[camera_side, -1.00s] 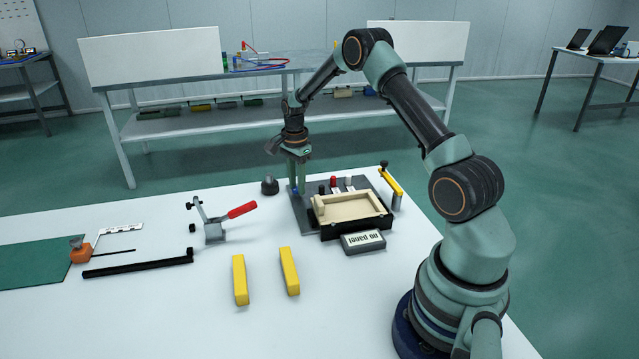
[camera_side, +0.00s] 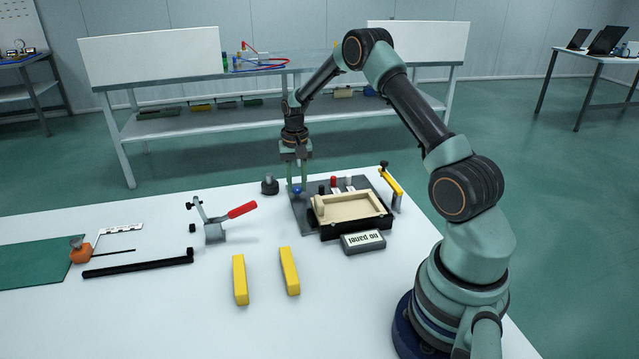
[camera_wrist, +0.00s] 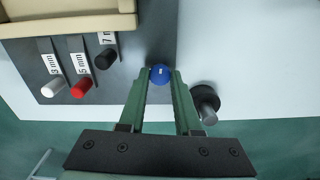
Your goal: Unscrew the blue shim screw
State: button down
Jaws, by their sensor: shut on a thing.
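The blue shim screw (camera_wrist: 160,74) has a round blue head and stands at the edge of the dark fixture plate (camera_wrist: 140,50). It also shows in the side view (camera_side: 297,190), low between my fingertips. My gripper (camera_wrist: 160,77) points down over it and is shut on its head, one green finger on each side. In the side view my gripper (camera_side: 297,188) is at the back left corner of the plate. The shaft of the screw is hidden.
Shim levers labelled in mm, with white (camera_wrist: 50,89), red (camera_wrist: 80,89) and black (camera_wrist: 104,58) knobs, stand beside the screw. A dark round knob (camera_wrist: 205,102) is close to my right finger. A cream tray (camera_side: 350,207) and "no panel" sign (camera_side: 363,241) are at the front.

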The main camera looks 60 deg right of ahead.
jog(key=n, duration=0.5)
jog(key=shift+r+n, duration=0.1)
jog(key=shift+n, duration=0.2)
jog(key=n, duration=1)
jog(key=shift+n, duration=0.4)
jog(key=n, duration=0.5)
jog(key=shift+n, duration=0.3)
jog(key=c, duration=0.6)
grip_release()
